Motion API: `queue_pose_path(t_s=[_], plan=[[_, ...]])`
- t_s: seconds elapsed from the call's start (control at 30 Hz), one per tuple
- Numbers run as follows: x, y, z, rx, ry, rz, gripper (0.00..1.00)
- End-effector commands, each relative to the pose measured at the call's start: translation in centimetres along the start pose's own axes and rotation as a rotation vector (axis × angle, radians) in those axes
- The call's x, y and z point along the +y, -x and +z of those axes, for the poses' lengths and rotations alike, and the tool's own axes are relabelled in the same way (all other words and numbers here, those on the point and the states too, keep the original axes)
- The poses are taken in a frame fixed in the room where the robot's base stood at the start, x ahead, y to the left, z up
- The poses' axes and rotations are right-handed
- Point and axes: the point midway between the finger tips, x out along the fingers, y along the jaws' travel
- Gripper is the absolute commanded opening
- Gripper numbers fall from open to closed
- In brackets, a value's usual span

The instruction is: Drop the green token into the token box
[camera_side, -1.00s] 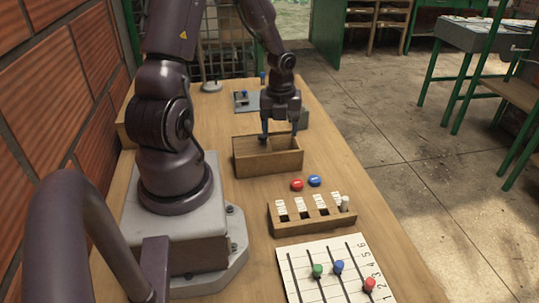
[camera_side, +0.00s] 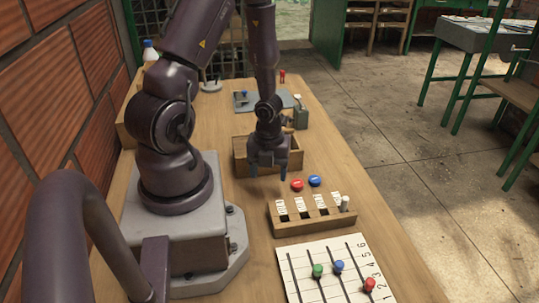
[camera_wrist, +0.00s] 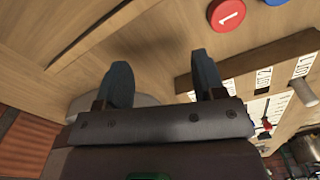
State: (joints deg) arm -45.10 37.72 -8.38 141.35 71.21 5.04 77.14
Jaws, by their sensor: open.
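My gripper (camera_side: 268,173) is open, pointing down, with nothing seen between its fingers; they also show apart in the wrist view (camera_wrist: 161,66). In the side view it hangs in front of the near wall of an open wooden box (camera_side: 296,161) and hides part of it. The box interior is mostly hidden. No green token shows in either view. A red token (camera_side: 297,185) and a blue token (camera_side: 315,181) lie on the table right of my gripper. The red token, marked 1, also shows in the wrist view (camera_wrist: 228,14).
A white slider board (camera_side: 312,288) has green, blue and red knobs. A grey plate with small parts (camera_side: 243,104) lies behind the box. The table's right edge is bare.

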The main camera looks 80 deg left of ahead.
Motion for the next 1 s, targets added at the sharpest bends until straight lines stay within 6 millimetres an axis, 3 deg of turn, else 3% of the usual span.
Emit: queue_pose_path(t_s=[0.67, 1.0], plan=[[0.1, -4.2, 0.3, -0.011, -0.004, 0.004, 0.63], [0.1, -1.4, 0.2, -0.005, 0.005, -0.002, 0.63]])
